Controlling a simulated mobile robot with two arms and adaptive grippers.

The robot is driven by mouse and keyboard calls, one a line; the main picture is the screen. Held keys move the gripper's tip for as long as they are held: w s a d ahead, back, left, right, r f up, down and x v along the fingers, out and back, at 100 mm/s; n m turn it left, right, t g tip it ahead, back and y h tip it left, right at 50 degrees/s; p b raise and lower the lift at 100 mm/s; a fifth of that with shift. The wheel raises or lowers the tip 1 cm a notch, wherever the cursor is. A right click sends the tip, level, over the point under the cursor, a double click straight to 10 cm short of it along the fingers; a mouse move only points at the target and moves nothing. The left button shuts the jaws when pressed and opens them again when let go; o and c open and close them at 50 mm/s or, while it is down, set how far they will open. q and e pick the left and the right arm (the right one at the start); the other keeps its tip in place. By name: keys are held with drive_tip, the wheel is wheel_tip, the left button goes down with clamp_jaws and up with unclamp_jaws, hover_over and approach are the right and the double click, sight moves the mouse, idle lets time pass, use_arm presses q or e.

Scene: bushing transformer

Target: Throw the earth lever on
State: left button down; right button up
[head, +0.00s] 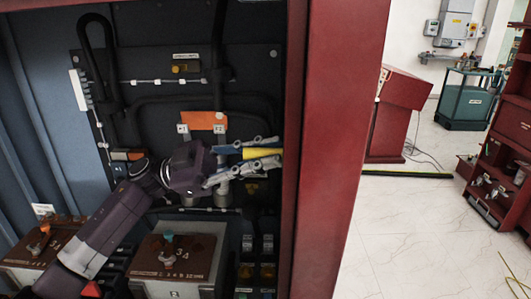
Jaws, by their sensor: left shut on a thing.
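My left gripper (268,152) reaches into the open cabinet and is shut on the earth lever. The lever shows as a yellow bar (261,154) between the two grey fingers. A blue piece (228,149) shows beside the yellow part, close to the gripper's palm. The lever's pivot and base are hidden by the gripper, so I cannot tell its exact position. My right gripper is not in view.
The red cabinet frame (335,150) stands close to the right of the gripper. An orange plate (203,120) and black cables are on the back panel. Brown-topped boxes (168,258) stand below my arm. Open floor (420,230) lies outside to the right.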

use_arm(q)
wheel_tip(320, 180, down, 7)
drive_tip(key=w+m+b, duration=0.1)
drive_tip(key=w+b, duration=0.1)
drive_tip(key=b, duration=0.1)
drive_tip(key=shift+m+g, duration=0.3)
idle(0.3)
drive_tip(key=c, duration=1.8)
unclamp_jaws()
drive_tip(key=shift+r, duration=0.1)
drive_tip(key=shift+c, duration=0.2)
drive_tip(key=v, duration=1.2)
drive_tip(key=shift+r, duration=0.2)
drive_tip(key=shift+a, duration=0.15)
